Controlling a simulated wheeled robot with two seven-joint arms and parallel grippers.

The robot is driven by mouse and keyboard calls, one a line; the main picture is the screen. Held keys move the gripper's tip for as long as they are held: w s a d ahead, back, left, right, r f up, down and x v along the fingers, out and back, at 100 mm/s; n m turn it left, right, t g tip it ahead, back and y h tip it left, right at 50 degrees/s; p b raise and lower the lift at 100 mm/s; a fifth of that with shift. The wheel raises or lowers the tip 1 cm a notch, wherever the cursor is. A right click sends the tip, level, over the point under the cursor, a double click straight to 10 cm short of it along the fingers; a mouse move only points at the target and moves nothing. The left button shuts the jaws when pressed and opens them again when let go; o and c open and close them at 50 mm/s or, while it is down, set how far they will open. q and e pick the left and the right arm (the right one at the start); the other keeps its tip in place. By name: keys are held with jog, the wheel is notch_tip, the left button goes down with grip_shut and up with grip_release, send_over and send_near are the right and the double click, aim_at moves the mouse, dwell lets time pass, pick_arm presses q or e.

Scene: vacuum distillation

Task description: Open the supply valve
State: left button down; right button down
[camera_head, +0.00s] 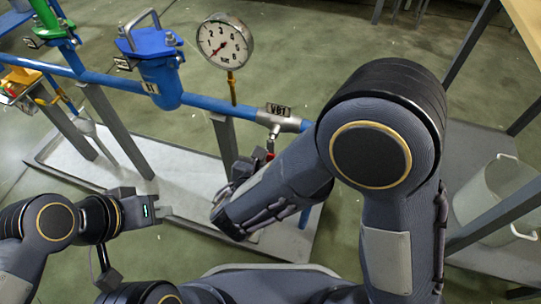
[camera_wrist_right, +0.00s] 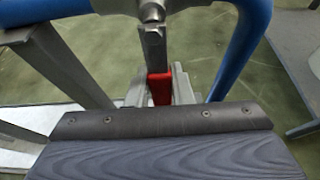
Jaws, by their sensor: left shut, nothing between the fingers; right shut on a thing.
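The valve labelled VB1 (camera_head: 278,116) sits on the blue pipe right of the gauge. Its lever hangs down from the body, a grey metal shank (camera_wrist_right: 154,45) with a red grip (camera_wrist_right: 160,88) in the right wrist view. My right gripper (camera_wrist_right: 160,92) is shut on the red grip, with a finger on each side. In the head view my right gripper (camera_head: 258,163) is below the valve, largely hidden by its own arm. My left gripper (camera_head: 166,211) is shut and empty, low at the left over the tray's front edge, apart from the valve.
A round pressure gauge (camera_head: 225,42) stands on the pipe. A blue filter housing (camera_head: 160,72) and a green one (camera_head: 47,20) are further left. Grey posts (camera_head: 118,130) carry the blue pipe over a pale tray (camera_head: 185,172). A shelf with a clear bucket (camera_head: 497,200) is at right.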

jog(key=shift+d+r+n+p, duration=0.15)
jog(key=shift+d+n+p, duration=0.15)
jog(key=shift+p, duration=0.45)
jog(key=s+d+r+n+h+p, duration=0.1)
jog(key=d+r+n+h+p, duration=0.3)
jog(key=n+p, duration=0.6)
jog(key=shift+s+d+r+n+h+p, duration=0.35)
jog(key=shift+h+p, duration=1.05)
jog(key=shift+p, duration=1.85)
jog(key=shift+d+f, duration=0.1)
jog(key=shift+d, duration=0.05)
jog(key=c, duration=1.3)
grip_release()
